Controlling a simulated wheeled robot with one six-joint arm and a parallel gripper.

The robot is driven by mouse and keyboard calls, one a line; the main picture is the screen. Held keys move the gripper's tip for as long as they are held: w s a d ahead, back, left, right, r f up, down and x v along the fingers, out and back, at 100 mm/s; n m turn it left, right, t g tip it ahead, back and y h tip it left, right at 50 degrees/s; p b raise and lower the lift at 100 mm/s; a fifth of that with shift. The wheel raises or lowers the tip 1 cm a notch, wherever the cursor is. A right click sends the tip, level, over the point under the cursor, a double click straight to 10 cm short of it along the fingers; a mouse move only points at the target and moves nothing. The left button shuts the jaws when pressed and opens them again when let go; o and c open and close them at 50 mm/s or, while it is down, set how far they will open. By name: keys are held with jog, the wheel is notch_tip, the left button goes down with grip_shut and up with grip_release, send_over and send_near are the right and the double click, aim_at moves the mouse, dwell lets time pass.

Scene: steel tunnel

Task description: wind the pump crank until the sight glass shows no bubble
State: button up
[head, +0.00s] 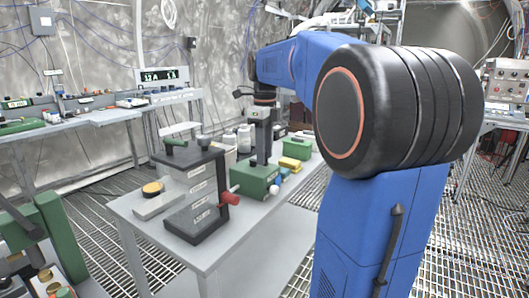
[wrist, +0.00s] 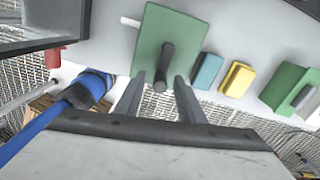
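A green box (head: 254,179) stands on the grey table, and its green top (wrist: 150,45) fills the upper middle of the wrist view. A dark upright peg (wrist: 163,68) rises from that top; I take it for the crank handle, though the crank arm does not show clearly. My gripper (head: 261,161) points down over the green box. In the wrist view my gripper (wrist: 159,82) has one finger on each side of the peg, with a small gap on both sides. It looks open and not clamped. I cannot make out a sight glass or a bubble.
A dark labelled stand (head: 190,190) with a red handle (head: 229,198) is left of the green box. A teal block (wrist: 207,72), a yellow block (wrist: 238,79) and a green case (wrist: 290,88) sit to the right in the wrist view. The table's front edge is close.

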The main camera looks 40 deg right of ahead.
notch_tip(320, 180, up, 18)
jog(key=shift+f, duration=0.25)
dwell(0.4)
dwell(2.1)
